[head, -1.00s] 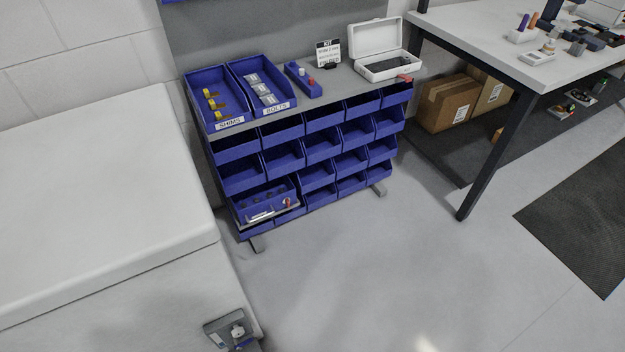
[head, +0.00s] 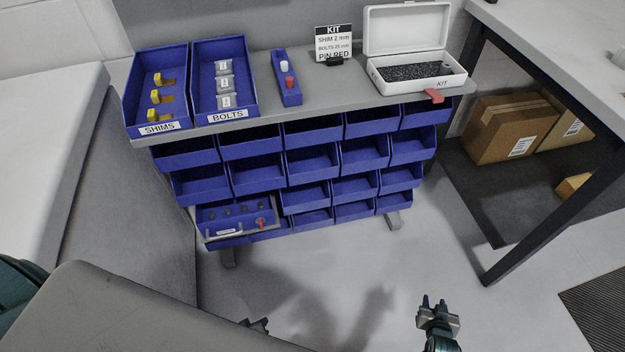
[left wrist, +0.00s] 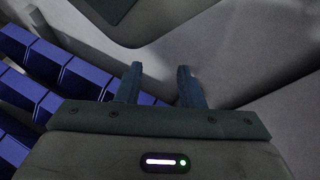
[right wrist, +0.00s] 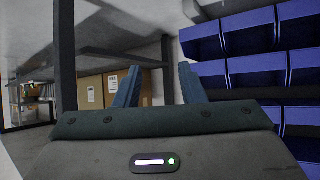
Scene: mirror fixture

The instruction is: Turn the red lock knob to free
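A red knob (head: 261,222) sits at the right front of a pulled-out blue drawer (head: 207,219) in the bottom left of the bin rack. The drawer has a pale bar handle (head: 222,235) and several dark round spots inside. The knob's exact setting is too small to tell. My right gripper (head: 434,302) is low at the right, apart from the rack; its fingers stand apart and empty in the right wrist view (right wrist: 158,85). My left gripper shows only a tip in the head view; in the left wrist view (left wrist: 160,85) its fingers are apart and empty.
The rack top (head: 330,100) holds a shims bin (head: 128,95), a bolts bin (head: 252,75), a blue pin holder (head: 291,95), a kit sign (head: 334,45) and an open white case (head: 400,80) with a red tab. A table leg (head: 520,220) stands right. Floor before the rack is clear.

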